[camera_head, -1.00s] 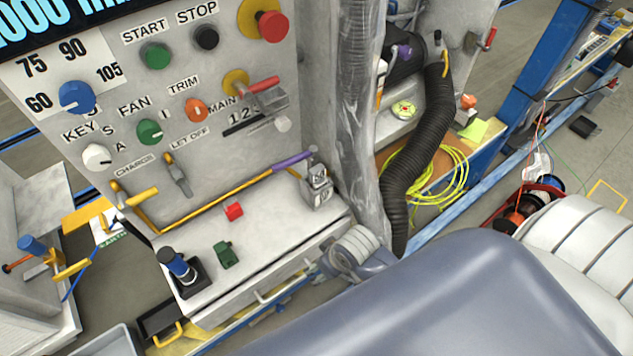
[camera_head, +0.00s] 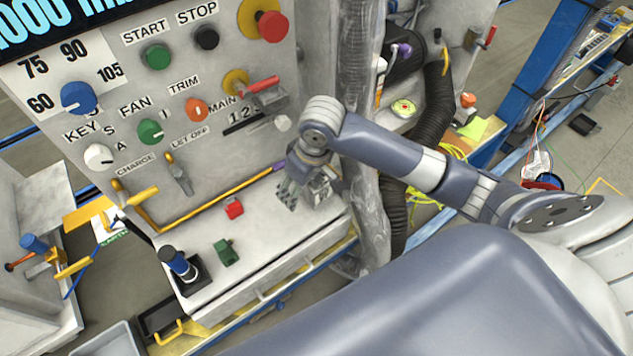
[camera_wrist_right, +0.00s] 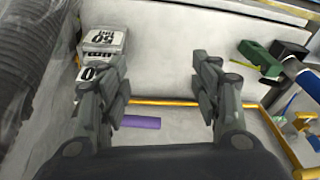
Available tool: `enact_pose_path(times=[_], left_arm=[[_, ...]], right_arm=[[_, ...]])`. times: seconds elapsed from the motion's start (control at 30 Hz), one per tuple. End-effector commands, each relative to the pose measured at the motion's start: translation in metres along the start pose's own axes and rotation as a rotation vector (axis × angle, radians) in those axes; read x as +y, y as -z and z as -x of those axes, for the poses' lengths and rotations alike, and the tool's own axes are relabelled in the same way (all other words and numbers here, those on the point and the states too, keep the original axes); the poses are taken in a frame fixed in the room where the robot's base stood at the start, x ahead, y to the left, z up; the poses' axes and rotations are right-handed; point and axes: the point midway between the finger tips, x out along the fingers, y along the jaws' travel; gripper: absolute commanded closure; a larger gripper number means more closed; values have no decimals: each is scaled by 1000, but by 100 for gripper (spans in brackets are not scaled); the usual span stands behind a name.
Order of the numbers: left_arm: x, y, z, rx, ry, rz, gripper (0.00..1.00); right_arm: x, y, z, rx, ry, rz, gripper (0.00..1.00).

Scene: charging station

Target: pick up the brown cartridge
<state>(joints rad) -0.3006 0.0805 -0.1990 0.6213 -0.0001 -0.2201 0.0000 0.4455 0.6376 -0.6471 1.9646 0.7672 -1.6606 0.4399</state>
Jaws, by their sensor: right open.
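I cannot make out a brown cartridge in either view. On the grey ledge (camera_head: 200,285) below the control panel sit a small red block (camera_head: 234,208) and a green block (camera_head: 226,252). My right gripper (camera_head: 288,195) reaches in from the right over the ledge's right end, to the right of the red block. In the right wrist view my right gripper (camera_wrist_right: 160,90) is open and nothing is between its fingers. A green block (camera_wrist_right: 260,58) shows at the upper right there. My left gripper is not in view.

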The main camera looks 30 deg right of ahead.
Motion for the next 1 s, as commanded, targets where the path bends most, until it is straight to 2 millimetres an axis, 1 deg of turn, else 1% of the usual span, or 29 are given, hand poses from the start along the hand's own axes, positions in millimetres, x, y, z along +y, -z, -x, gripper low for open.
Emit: enact_pose_path(times=[0.03, 0.1, 0.2, 0.3, 0.4, 0.47, 0.7, 0.93, 1.0], left_arm=[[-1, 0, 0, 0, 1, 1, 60], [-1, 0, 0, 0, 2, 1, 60], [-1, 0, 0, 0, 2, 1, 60], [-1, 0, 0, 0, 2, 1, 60], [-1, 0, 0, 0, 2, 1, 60], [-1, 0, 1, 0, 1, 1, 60], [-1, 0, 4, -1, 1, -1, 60], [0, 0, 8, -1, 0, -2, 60], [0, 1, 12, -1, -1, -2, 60]], right_arm=[[20, 10, 10, -13, -28, -26, 42], [39, 18, 21, -35, -49, -66, 42], [62, 26, 36, -58, -71, -123, 42], [77, 30, 46, -71, -84, -165, 42], [84, 31, 50, -80, -89, -189, 42], [86, 31, 46, -84, -89, -195, 42], [89, 27, 10, -85, -89, -196, 42], [89, 26, -8, -82, -89, -194, 42], [88, 23, -17, -85, -89, -195, 42]])
